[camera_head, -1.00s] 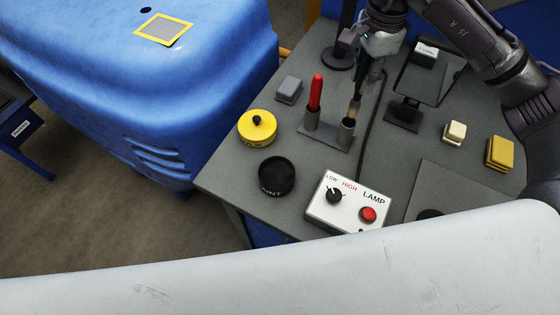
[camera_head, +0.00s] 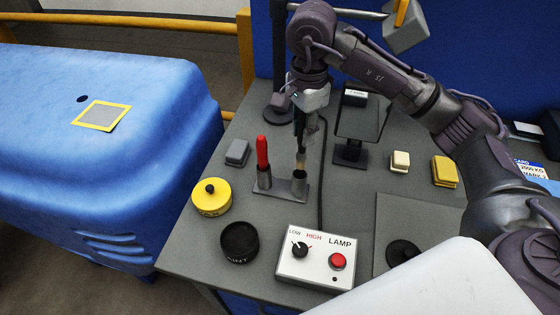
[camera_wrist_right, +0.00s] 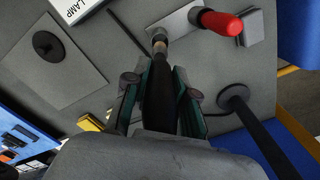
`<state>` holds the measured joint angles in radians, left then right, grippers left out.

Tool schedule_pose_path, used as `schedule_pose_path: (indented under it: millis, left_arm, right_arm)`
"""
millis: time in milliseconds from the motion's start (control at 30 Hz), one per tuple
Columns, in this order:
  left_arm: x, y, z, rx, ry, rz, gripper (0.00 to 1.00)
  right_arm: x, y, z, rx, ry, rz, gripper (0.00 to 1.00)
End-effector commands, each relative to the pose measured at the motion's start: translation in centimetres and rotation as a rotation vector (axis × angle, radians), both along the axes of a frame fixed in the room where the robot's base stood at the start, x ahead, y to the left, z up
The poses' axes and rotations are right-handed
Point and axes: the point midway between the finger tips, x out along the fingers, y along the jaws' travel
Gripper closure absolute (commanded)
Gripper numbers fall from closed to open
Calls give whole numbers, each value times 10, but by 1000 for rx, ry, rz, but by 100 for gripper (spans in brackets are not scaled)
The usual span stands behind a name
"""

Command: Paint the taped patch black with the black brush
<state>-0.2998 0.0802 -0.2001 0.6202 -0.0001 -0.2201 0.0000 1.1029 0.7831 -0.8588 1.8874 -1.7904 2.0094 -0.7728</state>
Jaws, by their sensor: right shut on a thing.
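The taped patch (camera_head: 101,116) is a grey square framed in yellow tape on top of the blue body (camera_head: 150,85) at the left. My right gripper (camera_head: 306,122) is above the brush stand (camera_head: 282,188) on the bench. It is shut on the dark handle of the black brush (camera_head: 301,160), which points down at the stand's right cup (camera_head: 299,180). Whether the tip is inside the cup is hard to tell. The right wrist view shows the black handle (camera_wrist_right: 159,95) between the fingers. A red-handled brush (camera_head: 262,152) stands in the other cup. My left gripper is out of view.
A black paint tub (camera_head: 239,240), a yellow lidded pot (camera_head: 211,197) and a grey block (camera_head: 237,152) are left of the stand. A white lamp control box (camera_head: 316,258) is in front. A mirror-like panel (camera_head: 362,118) stands right of the gripper.

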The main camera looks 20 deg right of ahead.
Motion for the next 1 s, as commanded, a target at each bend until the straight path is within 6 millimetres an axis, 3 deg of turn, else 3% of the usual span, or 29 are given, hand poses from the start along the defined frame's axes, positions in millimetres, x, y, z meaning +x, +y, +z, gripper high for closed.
schedule_pose_path:
  millis: [367, 467, 800, 1000]
  left_arm:
    - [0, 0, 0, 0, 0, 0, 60]
    - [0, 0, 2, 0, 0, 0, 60]
    - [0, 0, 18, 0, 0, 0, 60]
    - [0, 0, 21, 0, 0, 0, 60]
  right_arm:
    - [0, 1, 0, 1, 0, 1, 98]
    - [-3, 11, 0, 20, 2, 7, 98]
    - [-46, 115, -7, 237, 72, 17, 98]
    - [-69, 148, -8, 312, 127, 4, 98]
